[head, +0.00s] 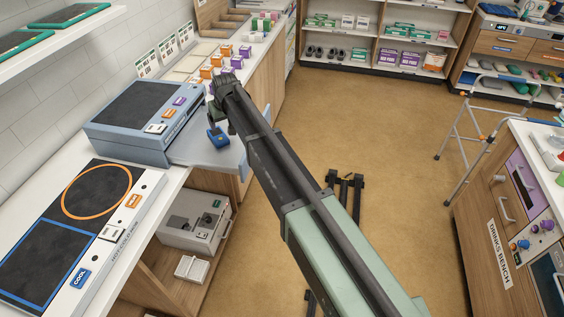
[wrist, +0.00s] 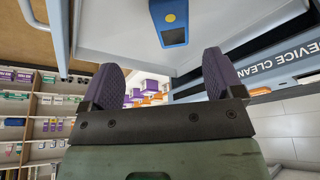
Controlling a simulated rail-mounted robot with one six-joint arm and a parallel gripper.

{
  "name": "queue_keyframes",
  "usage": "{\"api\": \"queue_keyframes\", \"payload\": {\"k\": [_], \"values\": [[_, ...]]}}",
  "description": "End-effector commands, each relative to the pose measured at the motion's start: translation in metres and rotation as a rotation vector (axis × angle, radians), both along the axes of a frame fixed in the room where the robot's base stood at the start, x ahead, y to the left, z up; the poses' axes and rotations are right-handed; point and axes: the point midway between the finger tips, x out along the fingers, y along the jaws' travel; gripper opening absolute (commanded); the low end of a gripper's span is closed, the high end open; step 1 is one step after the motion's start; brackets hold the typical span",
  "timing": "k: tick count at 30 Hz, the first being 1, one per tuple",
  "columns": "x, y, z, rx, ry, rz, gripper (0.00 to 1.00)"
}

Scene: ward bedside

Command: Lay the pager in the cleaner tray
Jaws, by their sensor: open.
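The pager (head: 217,137) is a small blue block with a dark screen and a yellow button. It appears to lie on the pale cleaner tray (head: 190,152), near its right side. In the wrist view the pager (wrist: 172,30) is at the top, cut by the frame edge, against the pale tray surface (wrist: 110,30). The tray sticks out from the blue-grey device cleaner (head: 130,125). My gripper (head: 214,108) is beside the pager in the head view. Its two purple fingers (wrist: 162,64) are apart, with nothing between them and the pager beyond their tips.
A white panel with hot and cold pads (head: 110,240) lies at the lower left. Several small boxes (head: 222,62) stand on the counter behind. A grey box unit (head: 195,222) sits on the shelf below. The floor (head: 390,130) to the right is mostly clear.

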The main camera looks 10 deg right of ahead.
Motion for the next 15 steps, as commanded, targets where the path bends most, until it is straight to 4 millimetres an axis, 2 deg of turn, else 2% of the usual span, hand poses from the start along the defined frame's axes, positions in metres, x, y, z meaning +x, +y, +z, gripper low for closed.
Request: {"api": "queue_keyframes", "payload": {"k": [1, 2, 3, 5, 6, 9, 12, 15], "values": [[-0.039, -0.031, -0.002, -0.008, 0.027, -0.031, 0.87], [-0.063, -0.050, -0.003, -0.014, 0.049, -0.053, 0.87], [-0.099, -0.078, -0.004, -0.023, 0.084, -0.088, 0.87], [-0.160, -0.118, -0.007, -0.035, 0.143, -0.145, 0.87], [-0.200, -0.141, -0.008, -0.042, 0.183, -0.183, 0.87], [-0.289, -0.184, -0.010, -0.056, 0.273, -0.269, 0.87], [-0.344, -0.206, -0.010, -0.065, 0.333, -0.326, 0.87], [-0.362, -0.213, -0.010, -0.067, 0.357, -0.348, 0.87]]}}
